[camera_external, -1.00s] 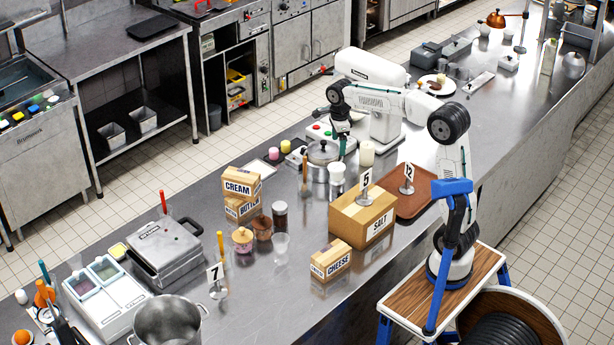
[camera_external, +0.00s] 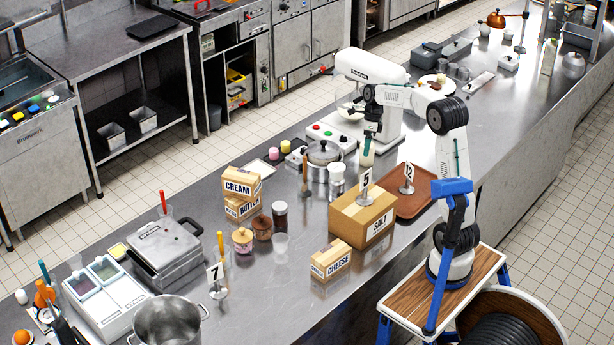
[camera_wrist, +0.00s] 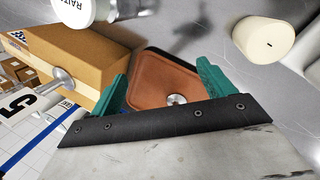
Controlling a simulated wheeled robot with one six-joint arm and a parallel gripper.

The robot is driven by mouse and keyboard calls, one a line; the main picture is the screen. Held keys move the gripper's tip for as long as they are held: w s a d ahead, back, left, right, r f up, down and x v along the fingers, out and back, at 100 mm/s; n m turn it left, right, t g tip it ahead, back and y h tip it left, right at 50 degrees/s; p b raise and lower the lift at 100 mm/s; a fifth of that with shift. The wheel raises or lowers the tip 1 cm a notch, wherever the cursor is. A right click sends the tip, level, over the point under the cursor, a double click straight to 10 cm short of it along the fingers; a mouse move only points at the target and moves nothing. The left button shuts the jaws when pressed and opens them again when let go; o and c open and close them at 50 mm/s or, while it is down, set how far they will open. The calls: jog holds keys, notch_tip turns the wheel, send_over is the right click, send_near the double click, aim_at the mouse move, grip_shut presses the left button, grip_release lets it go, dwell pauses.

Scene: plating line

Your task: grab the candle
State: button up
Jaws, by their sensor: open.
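The candle is a cream-white cylinder (camera_external: 367,159) standing upright on the steel counter, between the stand mixer and the number stands. In the wrist view the candle (camera_wrist: 263,42) lies at the upper right, with its dark wick showing. My gripper (camera_external: 367,143) points down at the candle's top end in the external view and partly covers it. In the wrist view my gripper (camera_wrist: 163,82) is open, its green fingers apart and nothing between them. The candle is outside the fingers there, beyond the right one.
A SALT box (camera_external: 361,218) with number stand 5 (camera_external: 365,186) and a brown tray (camera_external: 428,198) with stand 12 are nearby. A white-lidded jar (camera_external: 336,178) and a lidded pot (camera_external: 322,157) stand left of the candle. The stand mixer (camera_external: 370,67) is behind.

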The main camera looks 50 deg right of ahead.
aim_at(373, 146)
jog(key=d+f+t+y, duration=0.1)
jog(key=d+f+t, duration=0.1)
jog(key=d+t, duration=0.2)
jog(key=w+d+f+t+y, duration=0.1)
jog(key=d+f+t+y, duration=0.1)
jog(key=d+f+t, duration=0.1)
jog(key=d+f+t+y, duration=0.1)
jog(key=d+f+t, duration=0.1)
jog(key=d+t, duration=0.3)
jog(key=shift+w+d+f+m, duration=0.1)
jog(key=shift+w+d+m, duration=0.1)
jog(key=shift+d, duration=0.45)
jog(key=shift+w+d+f+m, duration=0.1)
jog(key=shift+d+m, duration=0.1)
jog(key=shift+d, duration=0.4)
jog(key=shift+w, duration=0.1)
jog(key=shift+w+a+f+n, duration=0.2)
jog(key=shift+w+n, duration=0.1)
jog(key=x, duration=0.7)
jog(key=shift+d, duration=0.15)
jog(key=c, duration=1.2)
